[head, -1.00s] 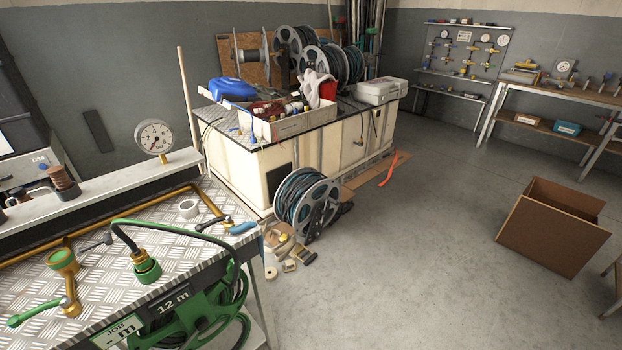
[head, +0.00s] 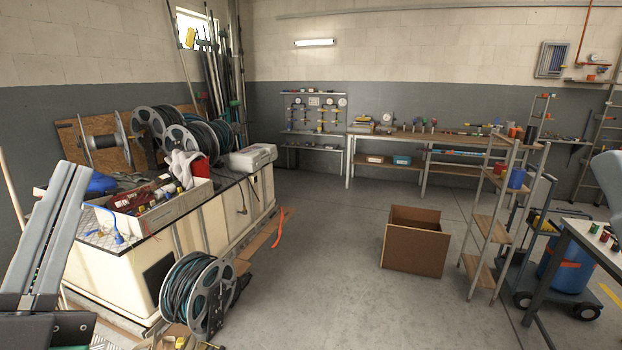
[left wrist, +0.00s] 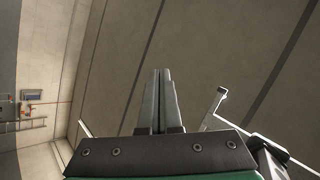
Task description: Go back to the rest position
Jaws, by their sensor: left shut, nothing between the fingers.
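My left gripper (head: 70,172) stands at the left edge of the head view, close to the camera, with its long grey fingers pointing up. In the left wrist view the two fingers (left wrist: 156,74) lie side by side, shut, with nothing between them. They point toward bare wall or ceiling surfaces and touch nothing there. My right gripper is not in view. A hose reel (head: 201,290) with dark hose stands on the floor beside the cream cabinet (head: 190,250).
An open cardboard box (head: 415,248) sits on the clear grey floor (head: 330,270). A wooden shelf stand (head: 484,225) and a cart with a blue drum (head: 562,268) are at the right. More reels (head: 180,138) stand on the cabinet. A workbench (head: 430,138) lines the back wall.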

